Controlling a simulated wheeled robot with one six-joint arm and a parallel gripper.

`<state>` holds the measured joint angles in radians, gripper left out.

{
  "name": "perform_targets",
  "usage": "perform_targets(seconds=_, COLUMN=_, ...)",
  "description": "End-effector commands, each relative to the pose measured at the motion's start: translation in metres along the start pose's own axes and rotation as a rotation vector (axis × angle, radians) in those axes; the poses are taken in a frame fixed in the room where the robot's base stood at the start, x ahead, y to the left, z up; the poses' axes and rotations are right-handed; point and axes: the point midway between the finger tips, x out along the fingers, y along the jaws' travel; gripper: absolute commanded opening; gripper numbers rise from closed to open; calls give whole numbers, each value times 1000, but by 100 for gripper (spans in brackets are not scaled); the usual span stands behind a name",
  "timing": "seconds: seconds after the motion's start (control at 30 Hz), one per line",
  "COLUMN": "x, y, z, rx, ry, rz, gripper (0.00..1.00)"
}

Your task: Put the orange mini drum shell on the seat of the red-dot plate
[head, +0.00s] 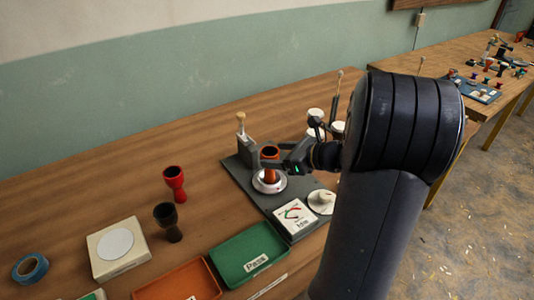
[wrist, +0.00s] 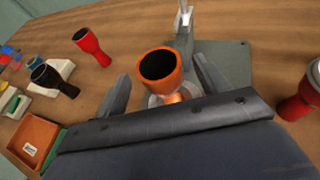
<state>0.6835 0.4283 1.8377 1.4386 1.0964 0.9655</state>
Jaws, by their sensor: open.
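The orange mini drum shell (head: 270,168) stands upright on a round pale seat (head: 268,186) on the dark grey plate (head: 243,177) in the head view. The wrist view shows the shell's orange rim and dark hollow top (wrist: 160,67), with its foot over the pale round seat. A red dot on this plate cannot be made out. My gripper (wrist: 162,72) is open, with one finger on each side of the shell and visible gaps to it. In the head view my gripper (head: 280,161) reaches in from the right, and my arm hides part of the bench behind it.
A red goblet drum (head: 174,184) and a black one (head: 167,222) stand to the left. A white scale-like box (head: 117,250), blue tape roll (head: 30,267), green "Pass" tray (head: 250,254) and orange tray (head: 180,284) lie nearer. A wooden-topped post (head: 241,125) rises behind the seat.

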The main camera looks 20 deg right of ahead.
Motion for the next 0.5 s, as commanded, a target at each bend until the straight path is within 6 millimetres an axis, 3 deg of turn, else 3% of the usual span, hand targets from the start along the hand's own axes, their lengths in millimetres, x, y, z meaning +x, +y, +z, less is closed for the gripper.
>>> perform_targets(seconds=0.2, x=-44, y=-1, z=1, rx=2, ry=-1, rz=-4, gripper=70)
perform_targets(seconds=0.5, x=-70, y=0, z=0, rx=1, ry=0, rz=0, gripper=70)
